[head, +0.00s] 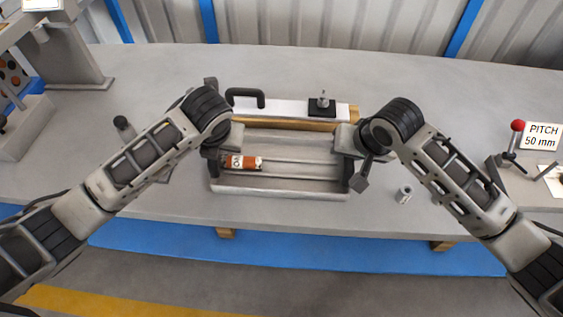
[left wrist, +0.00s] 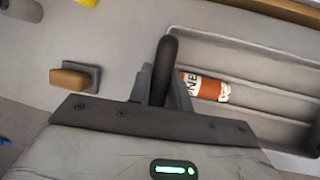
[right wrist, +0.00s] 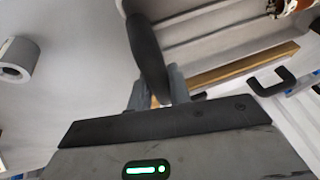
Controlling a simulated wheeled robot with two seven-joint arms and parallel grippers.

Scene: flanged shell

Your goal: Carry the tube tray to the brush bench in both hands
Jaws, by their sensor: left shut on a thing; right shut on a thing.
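The tube tray (head: 280,191) is a pale grey grooved tray on the grey bench in the head view, between my two arms. A tube with an orange and white label (head: 241,162) lies in it at the left; the tube also shows in the left wrist view (left wrist: 205,87). My left gripper (head: 216,145) is shut on the dark handle at the tray's left end (left wrist: 166,70). My right gripper (head: 358,145) is shut on the dark handle at the right end (right wrist: 147,50). In the head view my wrists partly hide both handles.
Behind the tray stands a white-topped fixture with a black handle (head: 246,96) and wooden edge. A red-knobbed device and a "PITCH 50 mm" sign (head: 541,136) are at far right. The bench's back middle is clear.

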